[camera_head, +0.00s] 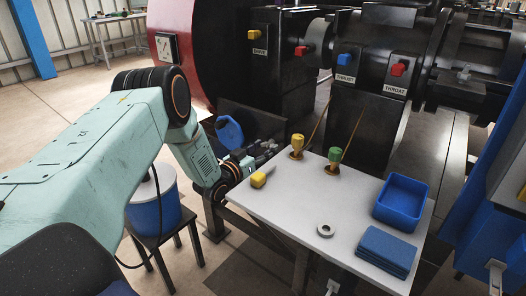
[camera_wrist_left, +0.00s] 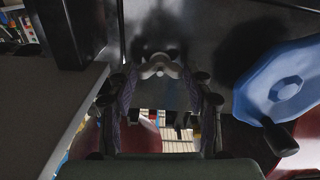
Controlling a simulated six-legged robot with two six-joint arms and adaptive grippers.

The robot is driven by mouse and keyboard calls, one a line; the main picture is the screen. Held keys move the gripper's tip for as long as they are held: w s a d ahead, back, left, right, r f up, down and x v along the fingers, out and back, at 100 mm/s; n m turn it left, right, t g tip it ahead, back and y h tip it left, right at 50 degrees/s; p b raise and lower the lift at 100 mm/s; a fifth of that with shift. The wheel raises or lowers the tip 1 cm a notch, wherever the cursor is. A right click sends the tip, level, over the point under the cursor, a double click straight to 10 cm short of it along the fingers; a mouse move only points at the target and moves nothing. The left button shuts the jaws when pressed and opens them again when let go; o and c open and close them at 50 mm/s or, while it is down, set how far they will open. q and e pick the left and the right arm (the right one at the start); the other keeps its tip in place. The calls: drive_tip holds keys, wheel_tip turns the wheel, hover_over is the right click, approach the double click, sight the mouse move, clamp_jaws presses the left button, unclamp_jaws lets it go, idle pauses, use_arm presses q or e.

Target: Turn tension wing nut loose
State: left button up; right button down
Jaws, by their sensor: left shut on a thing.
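The tension wing nut (camera_wrist_left: 158,66) is a light grey two-winged piece on a dark face. It shows at the upper middle of the left wrist view. My left gripper (camera_wrist_left: 160,80) has its two fingers on either side of the wing nut and is shut on it. In the head view my left gripper (camera_head: 246,162) reaches in low beside the press, behind the left corner of the white table. I cannot clearly make out the wing nut there. My right gripper is not in view.
A blue handwheel (camera_wrist_left: 283,82) with a black knob is close to the right of my left gripper; it also shows in the head view (camera_head: 229,132). The white table (camera_head: 290,222) holds a blue bin (camera_head: 401,203), blue cloths (camera_head: 385,251), a tape roll (camera_head: 325,231) and small tools.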

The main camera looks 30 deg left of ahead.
use_arm(q)
drive_tip(key=n+b, duration=0.1)
drive_tip(key=n, duration=0.3)
drive_tip(key=shift+w+r+n, duration=0.1)
drive_tip(key=shift+r+n, duration=0.05)
drive_tip(key=shift+n, duration=0.15)
drive_tip(key=shift+r+n+b, duration=0.1)
drive_tip(key=shift+n+b, duration=0.6)
drive_tip(key=shift+n, duration=1.2)
drive_tip(key=o, duration=0.8)
drive_tip(key=shift+c, duration=0.2)
drive_tip(key=o, duration=0.4)
drive_tip(key=shift+f, duration=0.2)
